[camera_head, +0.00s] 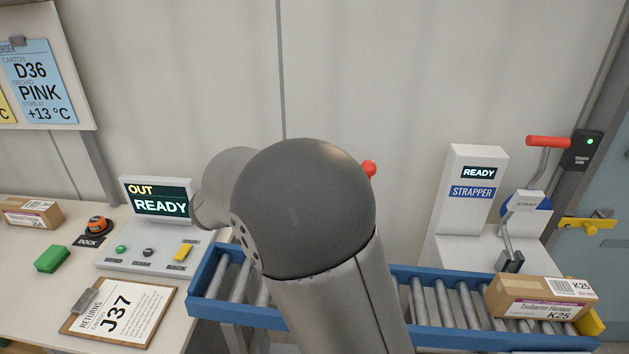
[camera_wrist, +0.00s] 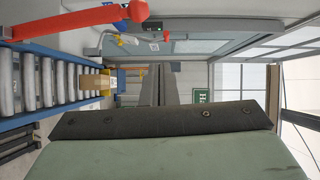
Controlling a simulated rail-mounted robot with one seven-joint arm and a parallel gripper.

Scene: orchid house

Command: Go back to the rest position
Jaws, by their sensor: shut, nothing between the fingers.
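My gripper (camera_wrist: 161,66) shows in the wrist view as two dark fingers close together beyond a dark bolted bar and my green housing. It is shut, with nothing seen between the fingers, and points into free air. In the head view my grey arm fills the middle and the gripper is hidden.
The blue roller conveyor (camera_head: 453,338) passes behind my arm, with carton K25 (camera_head: 528,303) at its right end. The strapper (camera_head: 471,205) with its red handle (camera_head: 548,141) stands behind. A red knob (camera_head: 369,168) shows beside my arm. A control panel (camera_head: 154,255) is left.

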